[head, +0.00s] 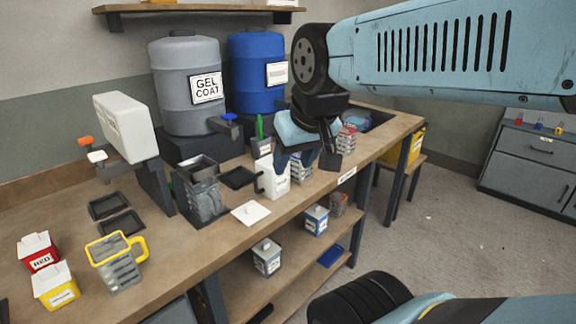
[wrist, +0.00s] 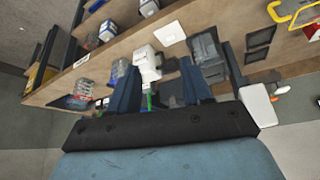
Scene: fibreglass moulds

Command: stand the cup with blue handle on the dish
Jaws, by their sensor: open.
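My gripper (head: 306,160) is open and empty above the bench; its two fingers also show in the wrist view (wrist: 161,84). A clear ribbed cup (head: 302,172) stands just below and behind the fingers, partly hidden by them. It seems to have blue on it, but I cannot make out its handle; it also shows in the wrist view (wrist: 120,68). Flat dark square dishes lie on the bench: one (head: 238,178) by the grey container, and two at the left, a far one (head: 109,205) and a near one (head: 122,223). No cup stands on them.
A white square plate (head: 251,212) lies at the bench's front edge. A yellow-handled cup (head: 122,268), red box (head: 38,252) and dispenser (head: 125,127) are left. Drums (head: 187,65) stand behind.

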